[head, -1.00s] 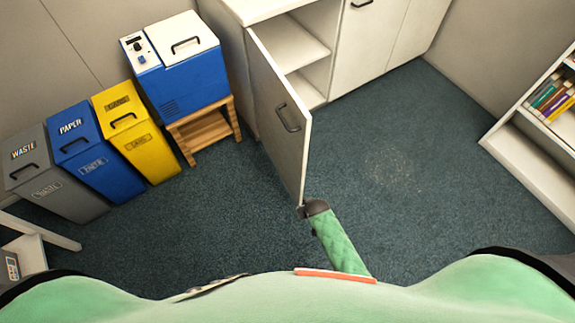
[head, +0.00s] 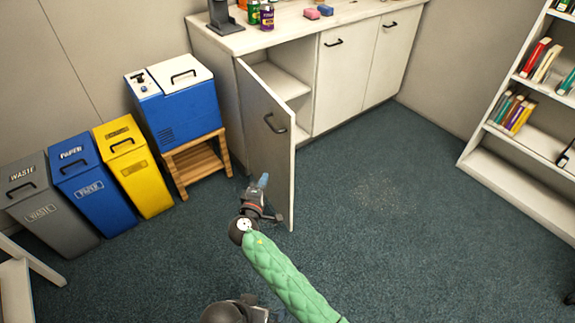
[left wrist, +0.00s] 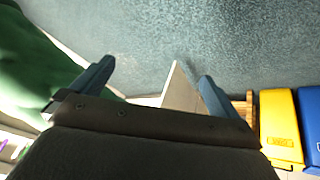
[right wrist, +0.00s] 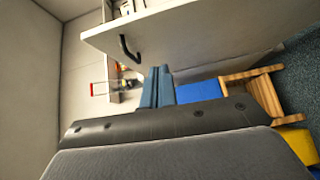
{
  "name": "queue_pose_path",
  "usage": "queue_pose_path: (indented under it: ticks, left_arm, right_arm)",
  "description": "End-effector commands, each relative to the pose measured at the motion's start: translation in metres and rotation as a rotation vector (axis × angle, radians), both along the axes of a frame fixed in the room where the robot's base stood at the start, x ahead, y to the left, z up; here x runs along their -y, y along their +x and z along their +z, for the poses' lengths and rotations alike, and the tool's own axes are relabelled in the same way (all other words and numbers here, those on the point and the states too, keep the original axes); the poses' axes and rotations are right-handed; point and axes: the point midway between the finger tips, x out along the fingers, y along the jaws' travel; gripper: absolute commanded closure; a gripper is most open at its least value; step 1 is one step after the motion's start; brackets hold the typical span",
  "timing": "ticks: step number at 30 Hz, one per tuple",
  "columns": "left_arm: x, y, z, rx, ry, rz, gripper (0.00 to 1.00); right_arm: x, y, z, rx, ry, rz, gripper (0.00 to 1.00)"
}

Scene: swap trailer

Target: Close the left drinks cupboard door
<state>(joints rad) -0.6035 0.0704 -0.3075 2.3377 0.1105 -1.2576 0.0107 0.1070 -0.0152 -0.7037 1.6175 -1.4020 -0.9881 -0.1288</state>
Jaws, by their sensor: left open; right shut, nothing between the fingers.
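The left drinks cupboard door (head: 262,118) is white and stands wide open, its dark bar handle (head: 275,123) on the face toward the left. My right gripper (head: 262,183) is shut and empty, low beside that face and below the handle; contact cannot be told. In the right wrist view, the door (right wrist: 200,40) and handle (right wrist: 128,50) lie beyond the shut fingers (right wrist: 158,88). My left gripper (left wrist: 152,85) is open; a pale panel edge, seemingly the door (left wrist: 181,88), shows beyond its fingers. Its fingertips are not clear in the head view.
The white cupboard (head: 320,85) has an open compartment (head: 280,80) behind the door. A blue cooler (head: 178,105) on a wooden stand (head: 195,165) and the yellow bin (head: 135,165) are left of the door. A bookshelf (head: 510,160) stands right. The floor between is clear.

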Motion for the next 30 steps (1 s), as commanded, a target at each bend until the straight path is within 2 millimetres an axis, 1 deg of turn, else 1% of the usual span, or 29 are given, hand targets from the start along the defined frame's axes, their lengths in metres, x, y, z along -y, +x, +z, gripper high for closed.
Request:
queue_pose_path:
  ticks: [1, 4, 8, 11, 24, 27, 30]
  left_arm:
    - [0.000, -0.003, -0.003, -0.019, 0.005, -0.004, 0.00]
    - [-0.002, -0.008, -0.004, -0.046, 0.014, -0.010, 0.00]
    - [-0.004, -0.009, 0.001, -0.051, 0.018, -0.010, 0.00]
    - [-0.007, -0.010, 0.008, -0.058, 0.025, -0.009, 0.00]
    - [-0.028, -0.017, 0.030, -0.112, 0.076, 0.004, 0.00]
    - [-0.035, -0.018, 0.039, -0.128, 0.092, 0.009, 0.00]
    - [-0.042, -0.020, 0.044, -0.143, 0.107, 0.015, 0.00]
  right_arm:
    - [0.002, 0.000, 0.003, 0.011, -0.026, -0.011, 1.00]
    - [0.005, 0.001, 0.003, 0.007, -0.047, -0.024, 1.00]
    - [0.008, 0.010, 0.004, 0.004, -0.053, -0.023, 1.00]
    - [0.012, 0.023, 0.005, 0.005, -0.053, -0.023, 1.00]
    - [0.034, 0.096, 0.005, 0.003, -0.052, -0.023, 1.00]
    - [0.047, 0.103, 0.005, 0.001, -0.051, -0.024, 1.00]
    - [0.057, 0.108, 0.004, 0.001, -0.051, -0.023, 1.00]
